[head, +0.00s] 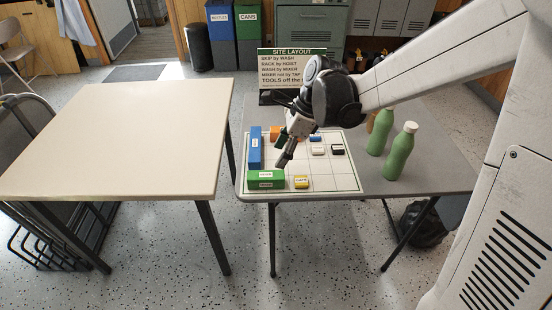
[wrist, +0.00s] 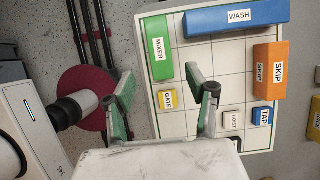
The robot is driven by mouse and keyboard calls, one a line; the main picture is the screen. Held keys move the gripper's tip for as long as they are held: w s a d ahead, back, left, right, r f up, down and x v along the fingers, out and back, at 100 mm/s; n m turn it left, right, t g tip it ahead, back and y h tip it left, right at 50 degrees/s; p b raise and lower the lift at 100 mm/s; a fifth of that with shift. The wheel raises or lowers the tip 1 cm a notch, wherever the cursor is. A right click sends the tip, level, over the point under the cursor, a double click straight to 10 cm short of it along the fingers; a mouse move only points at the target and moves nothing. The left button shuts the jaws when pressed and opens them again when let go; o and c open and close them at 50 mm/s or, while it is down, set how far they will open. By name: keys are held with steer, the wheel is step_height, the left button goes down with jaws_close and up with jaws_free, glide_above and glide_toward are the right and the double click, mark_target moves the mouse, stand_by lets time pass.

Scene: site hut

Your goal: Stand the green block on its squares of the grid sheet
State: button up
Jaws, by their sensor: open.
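The green block (head: 266,179), labelled MIXER, lies at the front left corner of the grid sheet (head: 335,180) on the grey table. In the wrist view the green block (wrist: 159,48) lies along the sheet's edge, its end near one end of the blue WASH block (wrist: 215,17). My gripper (head: 284,160) is above the sheet, just behind and right of the green block in the head view. In the wrist view my gripper (wrist: 160,75) has its fingers wide apart with nothing held. The yellow GATE block (wrist: 168,100) shows between them.
The orange SKIP block (wrist: 269,72), blue TAP block (wrist: 261,116), white HOIST block (wrist: 233,119) and black block (head: 338,149) are on the sheet. A SITE LAYOUT sign (head: 292,68) stands behind. Green bottles (head: 400,152) stand at right. The cream table (head: 115,135) is bare.

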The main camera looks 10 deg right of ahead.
steer(key=shift+s+d+r, duration=0.1)
steer(key=shift+d+r, duration=0.05)
steer(key=shift+r, duration=0.2)
steer(key=s+d+r+n+t+h, duration=0.2)
steer(key=s+d+r+n, duration=0.3)
steer(key=s+n, duration=0.4)
steer(key=s+d+r+n+t+h, duration=0.2)
steer(key=s+d+r+n+t, duration=0.2)
steer(key=s+n, duration=0.6)
steer(key=d, duration=0.2)
steer(key=shift+s+d+r+t+h, duration=0.15)
steer(key=shift+d+r+t+h, duration=0.15)
steer(key=shift+r+t, duration=0.1)
steer(key=shift+r+p, duration=0.5)
